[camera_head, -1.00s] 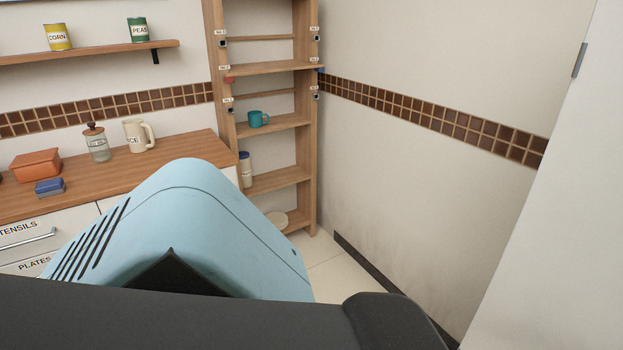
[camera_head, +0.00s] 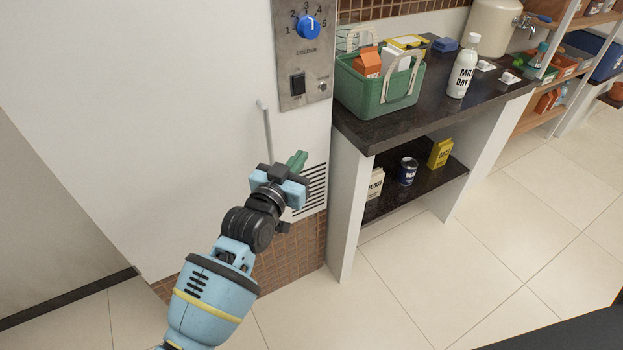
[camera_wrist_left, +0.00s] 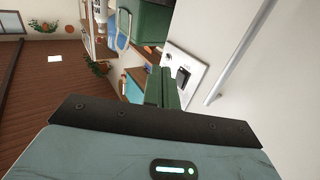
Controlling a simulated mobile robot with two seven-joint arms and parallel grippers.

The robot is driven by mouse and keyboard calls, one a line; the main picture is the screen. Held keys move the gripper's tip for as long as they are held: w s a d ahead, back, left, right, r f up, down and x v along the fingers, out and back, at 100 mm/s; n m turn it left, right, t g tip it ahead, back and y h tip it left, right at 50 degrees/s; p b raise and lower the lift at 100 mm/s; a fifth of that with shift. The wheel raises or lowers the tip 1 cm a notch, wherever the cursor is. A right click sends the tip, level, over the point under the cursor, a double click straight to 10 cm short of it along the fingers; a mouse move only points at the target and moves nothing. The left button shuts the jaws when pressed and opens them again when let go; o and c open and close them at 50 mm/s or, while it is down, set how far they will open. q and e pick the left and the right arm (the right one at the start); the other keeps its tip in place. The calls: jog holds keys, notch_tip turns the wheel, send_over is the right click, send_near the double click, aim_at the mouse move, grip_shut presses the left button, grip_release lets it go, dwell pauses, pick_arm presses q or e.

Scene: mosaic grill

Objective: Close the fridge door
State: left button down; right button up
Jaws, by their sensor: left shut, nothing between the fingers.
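The white fridge door (camera_head: 150,130) appears as a broad panel at the left of the head view. Its thin upright handle (camera_head: 266,132) is near the panel's right side. No clear gap shows around the door, so I cannot tell how far it stands open. My left gripper (camera_head: 297,160) is in front of the white front, just right of the handle's lower end. Its green fingers are together and empty; they also show in the left wrist view (camera_wrist_left: 162,88). There the pale handle bar (camera_wrist_left: 238,55) runs to the right of the fingers, apart from them. My right gripper is out of view.
A cooler control panel (camera_head: 303,45) with a blue dial is above the gripper, and a vent (camera_head: 312,188) is below. A dark counter (camera_head: 440,110) to the right holds a green crate (camera_head: 350,95) and a milk bottle (camera_head: 463,72). The tiled floor (camera_head: 480,260) is clear.

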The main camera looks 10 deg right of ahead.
pick_arm(q)
jog(key=s, duration=0.1)
jog(key=s+d, duration=0.1)
jog(key=s, duration=0.3)
jog(key=shift+s+d, duration=0.25)
jog(key=shift+d, duration=0.15)
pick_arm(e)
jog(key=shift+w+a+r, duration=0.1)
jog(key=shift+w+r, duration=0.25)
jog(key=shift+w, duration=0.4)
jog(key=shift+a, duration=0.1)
